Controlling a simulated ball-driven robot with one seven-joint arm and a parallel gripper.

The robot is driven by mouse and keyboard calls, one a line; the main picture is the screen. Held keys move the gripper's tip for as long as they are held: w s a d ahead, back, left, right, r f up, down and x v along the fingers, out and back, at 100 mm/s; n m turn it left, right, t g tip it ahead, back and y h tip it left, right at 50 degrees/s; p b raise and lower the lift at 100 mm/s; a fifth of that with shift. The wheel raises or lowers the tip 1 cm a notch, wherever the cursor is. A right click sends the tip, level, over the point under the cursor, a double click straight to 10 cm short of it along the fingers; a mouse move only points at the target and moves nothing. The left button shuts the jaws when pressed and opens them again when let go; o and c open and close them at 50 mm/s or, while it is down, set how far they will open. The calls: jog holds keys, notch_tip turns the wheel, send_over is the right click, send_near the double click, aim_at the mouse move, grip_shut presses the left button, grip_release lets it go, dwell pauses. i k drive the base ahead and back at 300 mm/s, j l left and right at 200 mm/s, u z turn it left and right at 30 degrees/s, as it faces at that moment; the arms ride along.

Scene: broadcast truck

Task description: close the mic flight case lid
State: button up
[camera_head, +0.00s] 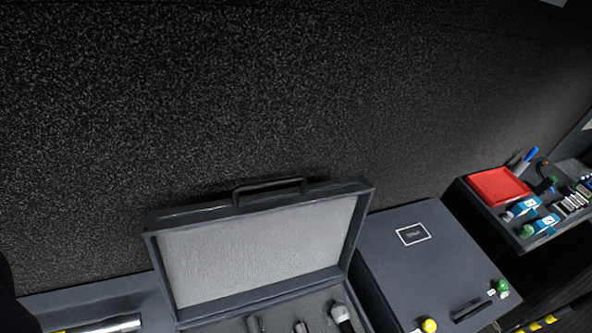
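The mic flight case (358,298) stands open at the bottom middle of the view. Its dark-framed lid (262,250) is raised upright, with a light grey padded inside facing me. A dark handle (269,186) sits on the lid's top edge. Microphones (341,316) lie in the dark foam of the base, which is cut off by the lower picture edge. My gripper is not clearly visible in this view.
A dark wall (250,90) rises behind the lid. A dark box (430,255) with a label, yellow and green knobs stands right of the case. Further right, a shelf (500,222) holds a red item (498,187) and small objects. A silver cylinder (105,325) lies at lower left.

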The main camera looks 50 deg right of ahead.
aim_at(215, 257)
jog(key=z, duration=0.85)
jog(key=j, duration=0.45)
